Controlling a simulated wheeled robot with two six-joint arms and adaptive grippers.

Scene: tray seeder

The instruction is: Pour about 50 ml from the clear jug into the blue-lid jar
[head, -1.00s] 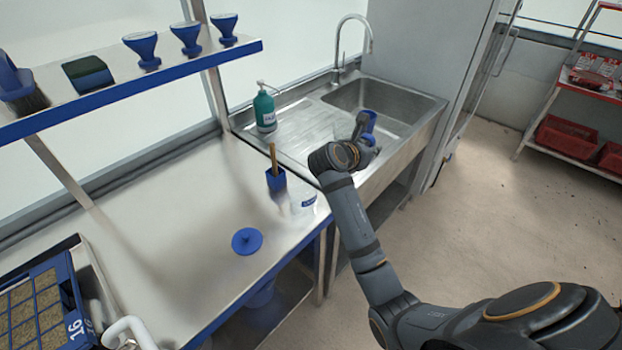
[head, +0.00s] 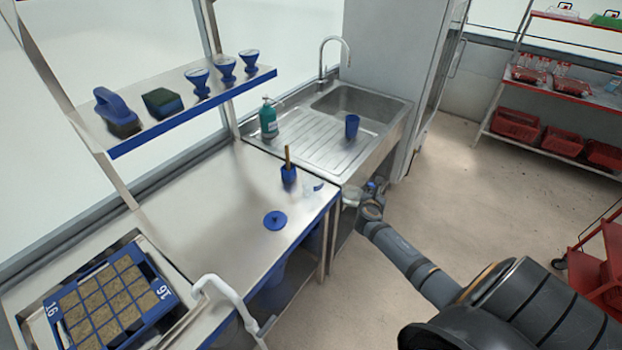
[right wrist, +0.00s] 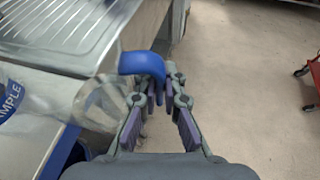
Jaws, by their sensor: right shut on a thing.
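My right gripper (head: 372,198) is shut on the blue handle (right wrist: 142,64) of the clear jug (head: 352,195), just off the bench's right front corner. In the right wrist view the jug's clear body (right wrist: 102,104) extends left from the fingers (right wrist: 162,92); its liquid level cannot be made out. A clear jar (head: 313,186) stands near the bench's right end; its blue SAMPLE label (right wrist: 9,98) shows at the wrist view's left edge. A blue lid (head: 275,220) lies flat on the bench, apart from the jar. My left gripper is not in view.
A blue pot with a stick (head: 289,174) stands just behind the jar. A blue cup (head: 352,125) and green bottle (head: 268,118) stand by the sink (head: 365,98). A seed tray (head: 110,295) is at the left. The bench middle (head: 205,215) is clear.

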